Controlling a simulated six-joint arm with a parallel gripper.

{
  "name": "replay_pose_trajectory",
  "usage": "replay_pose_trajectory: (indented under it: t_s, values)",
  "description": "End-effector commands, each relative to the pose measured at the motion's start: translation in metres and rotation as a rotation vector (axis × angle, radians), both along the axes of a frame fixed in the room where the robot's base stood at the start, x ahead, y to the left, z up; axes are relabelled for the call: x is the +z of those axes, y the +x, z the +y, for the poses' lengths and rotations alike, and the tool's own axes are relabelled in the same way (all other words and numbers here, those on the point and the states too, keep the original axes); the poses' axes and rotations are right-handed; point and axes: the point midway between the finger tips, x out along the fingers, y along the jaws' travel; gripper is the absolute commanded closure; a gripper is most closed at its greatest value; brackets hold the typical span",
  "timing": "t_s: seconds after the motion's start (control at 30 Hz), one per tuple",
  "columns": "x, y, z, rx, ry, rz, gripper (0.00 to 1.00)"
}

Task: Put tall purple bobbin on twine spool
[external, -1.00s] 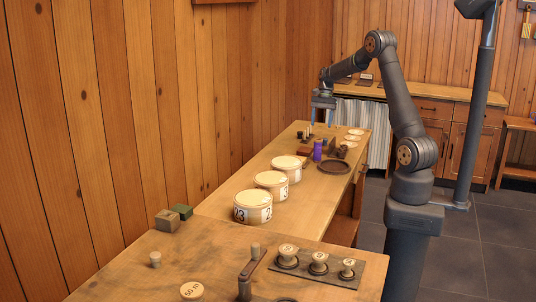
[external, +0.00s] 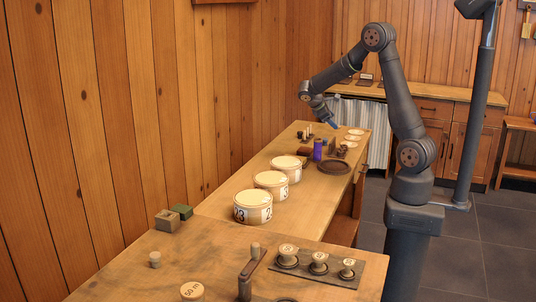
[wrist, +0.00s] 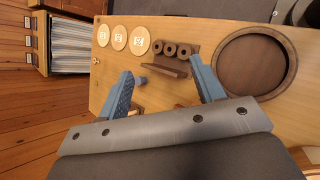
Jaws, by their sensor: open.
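The tall purple bobbin (external: 318,150) stands upright on the far part of the long wooden table in the external view. My gripper (external: 335,125) is above and slightly right of it in that view, tilted, with nothing visible in it. In the wrist view my gripper (wrist: 162,84) has its two blue fingers spread wide apart with table between them. I cannot make out the purple bobbin in the wrist view. I cannot tell which piece is the twine spool.
A dark round tray (external: 333,167) lies beside the bobbin. A dark rack (wrist: 172,52) with ring-like pieces and pale discs (wrist: 138,40) are near my fingers. Pale labelled drums (external: 253,207) line the table. Labelled spools (external: 318,262) stand on the near bench.

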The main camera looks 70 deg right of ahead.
Motion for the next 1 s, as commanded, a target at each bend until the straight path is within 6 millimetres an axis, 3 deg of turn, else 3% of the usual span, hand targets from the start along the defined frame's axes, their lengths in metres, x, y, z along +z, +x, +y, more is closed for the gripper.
replay_pose_trajectory:
  t_s: [0.1, 0.2, 0.47, 0.5, 0.7, 0.83, 1.0]
  values:
    - [0.009, 0.012, 0.009, 0.321, -0.049, 0.194, 0.39]
    - [0.016, 0.023, 0.015, 0.534, -0.090, 0.342, 0.39]
    - [0.028, 0.052, 0.040, 0.947, -0.193, 0.679, 0.39]
    - [0.012, 0.050, 0.038, 0.934, -0.184, 0.675, 0.39]
    - [-0.035, 0.050, 0.037, 0.926, -0.183, 0.669, 0.39]
    - [-0.057, 0.050, 0.037, 0.925, -0.184, 0.666, 0.39]
    - [-0.070, 0.050, 0.037, 0.923, -0.186, 0.662, 0.39]
